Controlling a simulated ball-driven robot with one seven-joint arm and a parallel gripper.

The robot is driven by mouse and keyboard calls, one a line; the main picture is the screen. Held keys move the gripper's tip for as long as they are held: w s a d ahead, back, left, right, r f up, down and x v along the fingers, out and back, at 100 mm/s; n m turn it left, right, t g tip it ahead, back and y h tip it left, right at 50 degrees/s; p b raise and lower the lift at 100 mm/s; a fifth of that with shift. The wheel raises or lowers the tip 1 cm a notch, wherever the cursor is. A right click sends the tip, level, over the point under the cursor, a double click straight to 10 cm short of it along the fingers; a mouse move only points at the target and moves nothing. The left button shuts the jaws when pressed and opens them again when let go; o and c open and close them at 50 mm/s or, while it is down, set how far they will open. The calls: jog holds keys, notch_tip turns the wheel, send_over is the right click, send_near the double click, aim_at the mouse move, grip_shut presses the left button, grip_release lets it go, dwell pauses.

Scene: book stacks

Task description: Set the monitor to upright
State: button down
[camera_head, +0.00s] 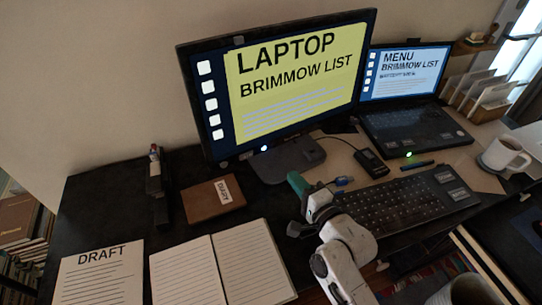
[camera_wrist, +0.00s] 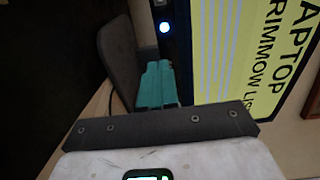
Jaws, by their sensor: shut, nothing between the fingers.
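The monitor (camera_head: 215,62) stands on the dark desk, its lit screen reading "LAPTOP BRIMMOW LIST". Its panel looks a little tilted, but I cannot tell by how much. Its grey stand foot (camera_head: 290,160) is below. My gripper (camera_head: 295,180), with teal fingers, is shut and empty just in front of the foot, below the monitor's lower edge. In the wrist view, turned sideways, the teal fingers (camera_wrist: 157,85) show between the foot (camera_wrist: 117,55) and the screen (camera_wrist: 225,50). I cannot tell whether they touch the monitor.
The keyboard (camera_head: 395,208) lies right of my gripper, with a laptop (camera_head: 415,128) behind it and a mug (camera_head: 502,155) at the right. A brown diary (camera_head: 205,203) and open notebook (camera_head: 230,265) lie left. A small black device (camera_head: 371,162) sits beside the foot.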

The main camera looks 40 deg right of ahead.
aim_at(269, 149)
jog(key=w, duration=0.7)
jog(key=w+d, duration=0.1)
jog(key=w, duration=0.2)
jog(key=shift+w+f+p, duration=0.25)
jog(key=shift+w+p, duration=0.05)
jog(key=shift+w, duration=0.1)
jog(key=shift+w, duration=0.1)
jog(key=shift+w+d+f+b, duration=0.1)
jog(key=shift+w+f+b, duration=0.1)
jog(key=shift+w+b, duration=0.45)
jog(key=shift+r+t, duration=0.1)
jog(key=shift+t, duration=0.2)
